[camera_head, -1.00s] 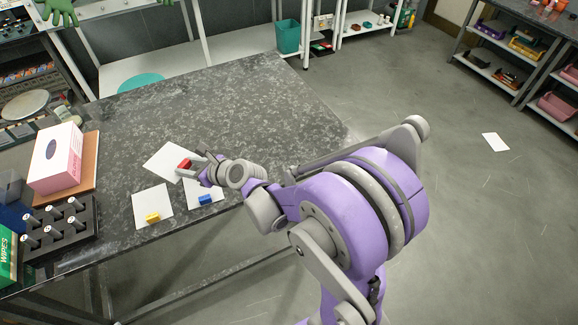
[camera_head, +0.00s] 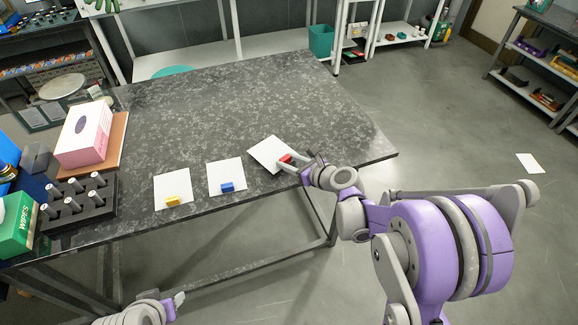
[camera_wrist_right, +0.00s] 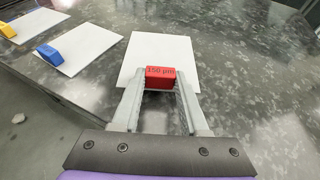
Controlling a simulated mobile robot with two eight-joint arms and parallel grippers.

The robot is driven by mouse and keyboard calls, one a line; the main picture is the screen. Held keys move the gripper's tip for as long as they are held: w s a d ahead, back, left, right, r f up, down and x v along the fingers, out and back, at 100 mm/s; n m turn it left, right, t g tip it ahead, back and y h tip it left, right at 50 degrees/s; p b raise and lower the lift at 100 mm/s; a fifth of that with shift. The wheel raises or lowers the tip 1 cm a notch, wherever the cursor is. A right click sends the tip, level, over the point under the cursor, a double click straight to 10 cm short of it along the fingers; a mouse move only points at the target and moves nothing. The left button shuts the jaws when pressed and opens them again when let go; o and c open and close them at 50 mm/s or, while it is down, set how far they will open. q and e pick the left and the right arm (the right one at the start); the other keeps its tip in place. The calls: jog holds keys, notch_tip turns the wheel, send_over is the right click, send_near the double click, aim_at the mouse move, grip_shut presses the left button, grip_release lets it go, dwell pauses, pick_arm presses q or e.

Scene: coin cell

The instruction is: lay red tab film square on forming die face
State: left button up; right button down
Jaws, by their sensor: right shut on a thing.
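The red tab (camera_head: 285,159) is a small block at the edge of a white film square (camera_head: 266,150) near the table's right front edge. My right gripper (camera_head: 292,163) is shut on the tab. In the right wrist view the tab (camera_wrist_right: 160,76) reads 150 µm between the fingers, with the white square (camera_wrist_right: 158,52) spreading beyond it. I cannot tell whether the square touches the table. Two more white squares lie to the left, one with a blue tab (camera_head: 227,187), one with a yellow tab (camera_head: 173,201). My left gripper (camera_head: 178,299) is low at the bottom. I cannot identify the forming die.
A pink tissue box (camera_head: 84,136) on a brown board, a black rack (camera_head: 75,207) of several vials and a green wipes box (camera_head: 17,226) stand at the table's left. The middle and back of the dark speckled table (camera_head: 230,105) are clear. A white sheet (camera_head: 528,163) lies on the floor.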

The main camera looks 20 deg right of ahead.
jog(key=shift+s+f, duration=0.2)
jog(key=shift+f, duration=0.65)
jog(key=shift+f, duration=0.2)
jog(key=shift+c, duration=2.1)
grip_release()
